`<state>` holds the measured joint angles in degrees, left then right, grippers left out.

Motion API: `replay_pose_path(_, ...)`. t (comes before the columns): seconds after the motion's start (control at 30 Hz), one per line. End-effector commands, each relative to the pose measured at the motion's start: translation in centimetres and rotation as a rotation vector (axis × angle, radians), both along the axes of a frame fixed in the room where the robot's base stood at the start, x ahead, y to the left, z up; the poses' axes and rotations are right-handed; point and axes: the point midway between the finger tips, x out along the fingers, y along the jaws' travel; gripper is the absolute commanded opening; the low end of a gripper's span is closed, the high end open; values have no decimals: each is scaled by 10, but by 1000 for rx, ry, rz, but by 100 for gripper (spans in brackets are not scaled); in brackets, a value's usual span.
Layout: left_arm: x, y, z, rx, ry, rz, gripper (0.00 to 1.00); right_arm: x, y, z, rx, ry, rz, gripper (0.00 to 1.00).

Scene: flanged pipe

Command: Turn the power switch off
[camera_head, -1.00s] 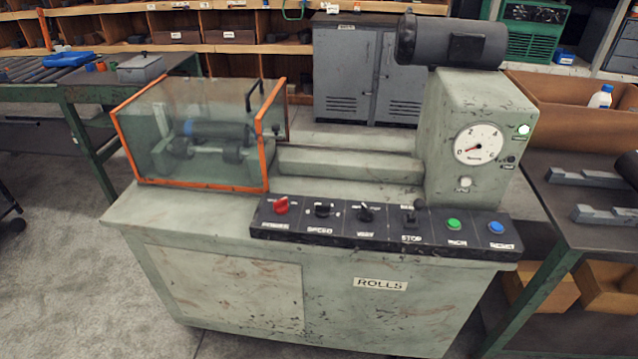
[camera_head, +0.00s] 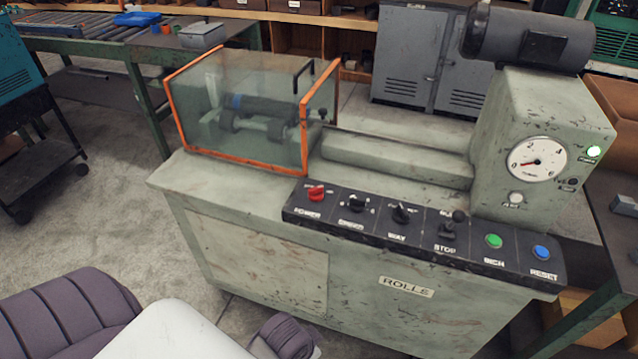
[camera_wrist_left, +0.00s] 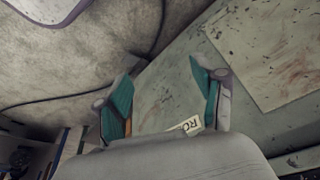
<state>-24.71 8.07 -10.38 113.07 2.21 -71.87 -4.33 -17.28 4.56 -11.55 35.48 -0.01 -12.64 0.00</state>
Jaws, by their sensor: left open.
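The red power switch (camera_head: 317,193) is a knob at the left end of the black control panel (camera_head: 365,229) on the front top of the grey-green rolling machine. The label below it appears to read POWER. My left gripper (camera_wrist_left: 165,82) is open and empty in the left wrist view, in front of the machine's lower front panel and its ROLLS plate (camera_wrist_left: 187,126). In the head view my left arm comes in low at the left, below and apart from the switch; its gripper is not visible there. The right gripper is not in view.
Beside the switch are black knobs, a lever, a green button (camera_head: 494,241) and a blue button (camera_head: 542,252). An orange-framed guard (camera_head: 250,120) stands behind the switch.

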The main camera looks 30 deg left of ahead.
Motion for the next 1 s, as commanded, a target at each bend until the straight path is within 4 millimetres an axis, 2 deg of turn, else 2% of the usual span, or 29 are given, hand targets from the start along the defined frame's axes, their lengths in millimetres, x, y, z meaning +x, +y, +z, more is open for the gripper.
replay_pose_path(0.03,10,-4,25,-1,-24,-37,69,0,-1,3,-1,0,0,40)
replay_pose_path(0.1,24,-11,59,5,-49,-124,69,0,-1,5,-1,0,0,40)
replay_pose_path(0.2,45,-25,98,29,-80,-304,69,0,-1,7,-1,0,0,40)
replay_pose_path(0.4,82,-40,133,114,-109,-641,69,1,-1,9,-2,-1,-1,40)
replay_pose_path(0.57,120,-39,154,234,-104,-940,69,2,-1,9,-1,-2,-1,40)
replay_pose_path(0.67,151,-27,168,338,-74,-1141,69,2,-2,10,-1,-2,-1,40)
replay_pose_path(0.77,185,-3,187,449,-18,-1323,69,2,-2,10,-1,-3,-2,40)
replay_pose_path(0.9,229,43,223,583,94,-1522,69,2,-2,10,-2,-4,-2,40)
replay_pose_path(1.0,253,79,252,645,178,-1619,69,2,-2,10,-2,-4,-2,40)
